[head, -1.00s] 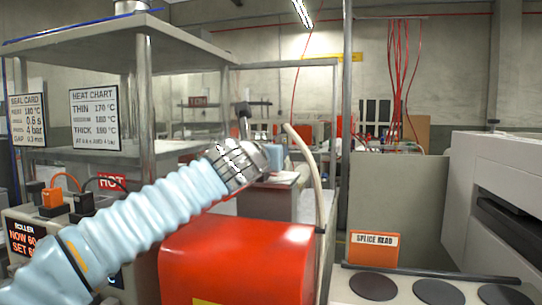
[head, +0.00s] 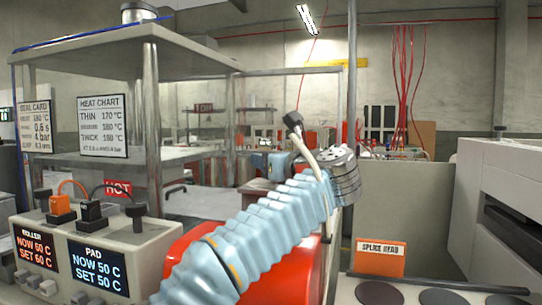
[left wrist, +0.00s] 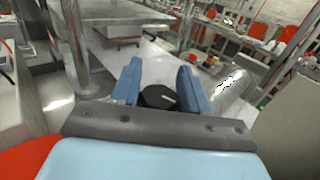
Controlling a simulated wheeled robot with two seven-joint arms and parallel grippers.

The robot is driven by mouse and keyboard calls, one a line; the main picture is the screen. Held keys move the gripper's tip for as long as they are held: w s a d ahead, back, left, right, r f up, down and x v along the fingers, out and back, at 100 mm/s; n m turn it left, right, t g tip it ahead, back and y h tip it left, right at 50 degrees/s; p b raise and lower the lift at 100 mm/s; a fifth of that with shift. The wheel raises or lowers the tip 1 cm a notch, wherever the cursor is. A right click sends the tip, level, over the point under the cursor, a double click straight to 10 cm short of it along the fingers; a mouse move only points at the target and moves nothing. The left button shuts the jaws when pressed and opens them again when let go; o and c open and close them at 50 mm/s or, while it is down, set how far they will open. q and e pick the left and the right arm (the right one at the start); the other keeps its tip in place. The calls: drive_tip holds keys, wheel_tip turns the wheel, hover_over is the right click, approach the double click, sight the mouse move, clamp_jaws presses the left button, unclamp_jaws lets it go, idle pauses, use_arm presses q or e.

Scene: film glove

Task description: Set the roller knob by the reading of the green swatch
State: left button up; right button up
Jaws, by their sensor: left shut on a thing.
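Whether this piece is a loose tool or a knob I cannot tell. The control box (head: 152,242) stands at the lower left, clear of the gripper. Its roller display (head: 36,252) appears to read NOW 50 C, SET 60 C. A black knob (head: 42,198) stands above that display. No green swatch can be made out. My right gripper is out of view.
The pad display (head: 97,270) reads NOW 50 C, SET 50 C. A heat chart (head: 103,127) hangs behind the box by a HOT sign (head: 118,188). A metal post (head: 152,130) rises behind the box. The red housing (head: 195,255) lies beneath my arm.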

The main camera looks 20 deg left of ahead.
use_arm(q)
drive_tip(key=shift+n+g+y, duration=0.7)
drive_tip(key=shift+g, duration=0.2)
drive_tip(key=shift+s+a, duration=0.1)
drive_tip(key=o, duration=1)
drive_tip(key=shift+c, duration=0.2)
drive_tip(key=b+v, duration=0.1)
drive_tip(key=v, duration=1.2)
drive_tip(key=shift+d, duration=0.45)
drive_tip(key=shift+s+f, duration=0.1)
